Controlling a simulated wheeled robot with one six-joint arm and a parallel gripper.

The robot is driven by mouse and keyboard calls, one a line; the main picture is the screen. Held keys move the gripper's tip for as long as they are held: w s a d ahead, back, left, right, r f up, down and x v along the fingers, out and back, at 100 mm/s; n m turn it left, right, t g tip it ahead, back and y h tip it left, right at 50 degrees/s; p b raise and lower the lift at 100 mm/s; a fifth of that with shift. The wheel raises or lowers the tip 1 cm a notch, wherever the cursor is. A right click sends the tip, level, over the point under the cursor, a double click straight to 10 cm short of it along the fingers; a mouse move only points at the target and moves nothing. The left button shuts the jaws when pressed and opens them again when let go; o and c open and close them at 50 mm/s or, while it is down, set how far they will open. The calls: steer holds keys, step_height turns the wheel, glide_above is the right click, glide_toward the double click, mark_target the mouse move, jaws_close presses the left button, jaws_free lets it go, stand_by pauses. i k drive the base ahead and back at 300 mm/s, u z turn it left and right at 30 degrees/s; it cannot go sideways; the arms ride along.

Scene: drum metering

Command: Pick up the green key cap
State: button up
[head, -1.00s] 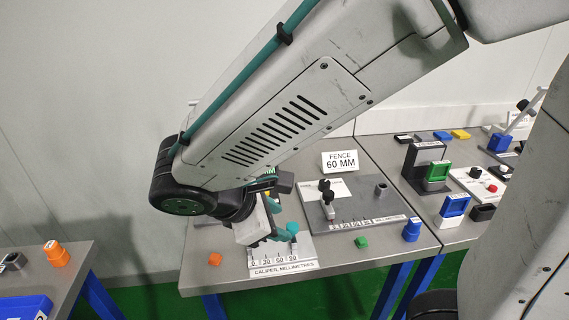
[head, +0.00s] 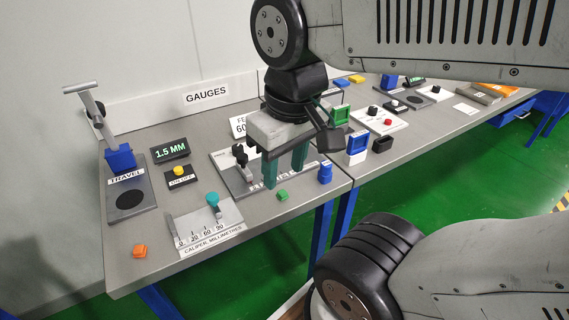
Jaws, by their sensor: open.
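The green key cap (head: 282,195) is a small green block lying on the grey table near its front edge, in front of the fence fixture. My gripper (head: 285,181) points down with its two teal fingers apart. In the head view the fingers appear just behind and above the cap, one to each side of it in the picture. Nothing shows between the fingers. I cannot tell how high the fingertips are over the table.
The fence plate (head: 236,178) lies behind the cap. A blue piece (head: 325,173) stands close to its right. The caliper plate (head: 205,222) is to the left, with an orange cap (head: 140,251) beyond it. Bare table lies in front of the cap.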

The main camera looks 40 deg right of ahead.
mark_target(282, 194)
steer(key=z, duration=1.85)
steer(key=k, duration=1.1)
steer(key=u, duration=0.3)
